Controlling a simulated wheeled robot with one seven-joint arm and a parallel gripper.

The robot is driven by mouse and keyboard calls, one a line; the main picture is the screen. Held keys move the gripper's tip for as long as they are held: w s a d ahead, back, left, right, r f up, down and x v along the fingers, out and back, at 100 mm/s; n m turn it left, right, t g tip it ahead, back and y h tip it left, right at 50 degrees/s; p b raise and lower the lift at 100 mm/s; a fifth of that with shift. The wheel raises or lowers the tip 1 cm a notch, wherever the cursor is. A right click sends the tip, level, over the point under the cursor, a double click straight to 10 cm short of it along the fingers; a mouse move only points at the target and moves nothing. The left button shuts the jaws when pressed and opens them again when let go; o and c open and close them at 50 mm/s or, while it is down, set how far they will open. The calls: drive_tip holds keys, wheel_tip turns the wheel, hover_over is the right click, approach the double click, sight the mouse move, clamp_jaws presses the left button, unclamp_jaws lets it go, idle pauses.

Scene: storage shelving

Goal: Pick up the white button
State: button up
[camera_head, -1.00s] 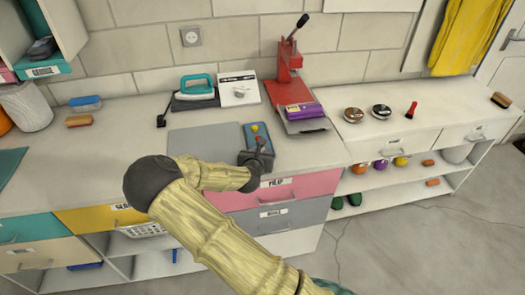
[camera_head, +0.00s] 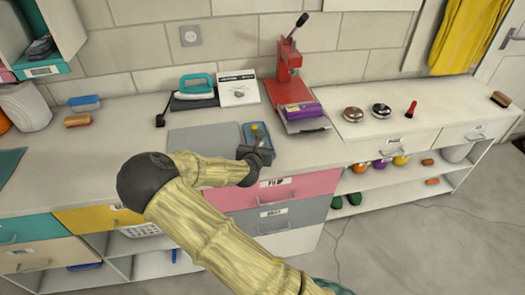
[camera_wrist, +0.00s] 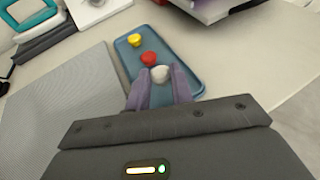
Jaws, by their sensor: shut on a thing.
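In the wrist view, the white button (camera_wrist: 160,74) is between the tips of my gripper (camera_wrist: 159,82), whose two purple-grey fingers are shut on it. A blue tray (camera_wrist: 189,72) lies beneath and around it. A red button (camera_wrist: 149,58) and a yellow button (camera_wrist: 134,40) stand in a row farther along the tray. In the head view, my gripper (camera_head: 262,146) is over the near end of the blue tray (camera_head: 249,129), and the yellow button (camera_head: 254,127) shows there. The white button is hidden in the head view. I cannot tell whether it is clear of the tray.
A grey mat (camera_head: 195,138) lies left of the tray. A red press (camera_head: 288,65) with a purple item (camera_head: 300,110) stands behind it on the right. An iron (camera_head: 196,88) and a white box (camera_head: 238,88) are at the back. The counter front edge is close.

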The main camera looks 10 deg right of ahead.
wheel_tip(320, 180, up, 8)
drive_tip(key=shift+f, duration=0.15)
idle(0.6)
drive_tip(key=shift+d+f, duration=0.1)
drive_tip(key=shift+d, duration=0.05)
